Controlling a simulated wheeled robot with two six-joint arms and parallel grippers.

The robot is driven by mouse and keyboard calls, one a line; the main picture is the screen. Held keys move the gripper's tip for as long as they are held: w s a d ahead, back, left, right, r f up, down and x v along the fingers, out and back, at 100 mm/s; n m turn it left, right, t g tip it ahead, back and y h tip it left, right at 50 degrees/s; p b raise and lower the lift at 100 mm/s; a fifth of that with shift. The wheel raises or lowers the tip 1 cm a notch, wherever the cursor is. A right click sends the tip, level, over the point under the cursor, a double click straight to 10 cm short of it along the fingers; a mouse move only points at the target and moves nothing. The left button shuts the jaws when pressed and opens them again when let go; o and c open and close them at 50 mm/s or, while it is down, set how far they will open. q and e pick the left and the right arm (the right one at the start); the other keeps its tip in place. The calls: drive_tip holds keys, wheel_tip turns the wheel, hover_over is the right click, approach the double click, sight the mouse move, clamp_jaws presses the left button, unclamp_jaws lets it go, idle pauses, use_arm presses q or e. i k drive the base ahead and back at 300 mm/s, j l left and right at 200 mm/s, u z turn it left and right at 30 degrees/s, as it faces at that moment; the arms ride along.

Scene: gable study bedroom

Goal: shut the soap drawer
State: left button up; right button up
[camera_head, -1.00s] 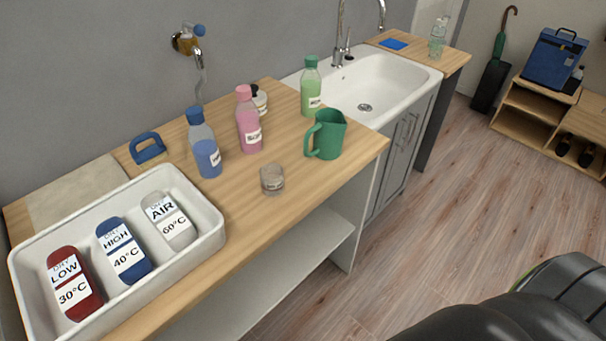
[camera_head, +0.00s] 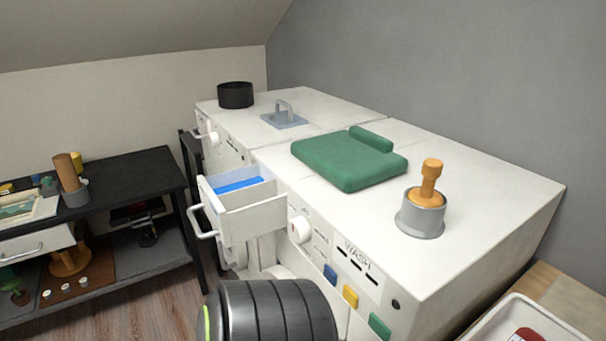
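The soap drawer (camera_head: 252,219) is pulled out from the front of the white washing machine (camera_head: 470,189). It is a white box with a blue insert (camera_head: 240,184) inside and a bar handle (camera_head: 201,222) on its front. A dark, ribbed part of my own arm shows at the bottom, in front of the machine and below the drawer. It covers part of the machine's lower front. Neither of my grippers' fingers is in view.
A green folded cloth (camera_head: 347,160) and a grey pot with an orange handle (camera_head: 421,212) are on the machine top. A second white machine (camera_head: 230,117) stands beyond, with a black pot (camera_head: 235,95). A black shelf table (camera_head: 122,174) is at left.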

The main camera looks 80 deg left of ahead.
sight(242, 203)
drive_tip(key=u, duration=3)
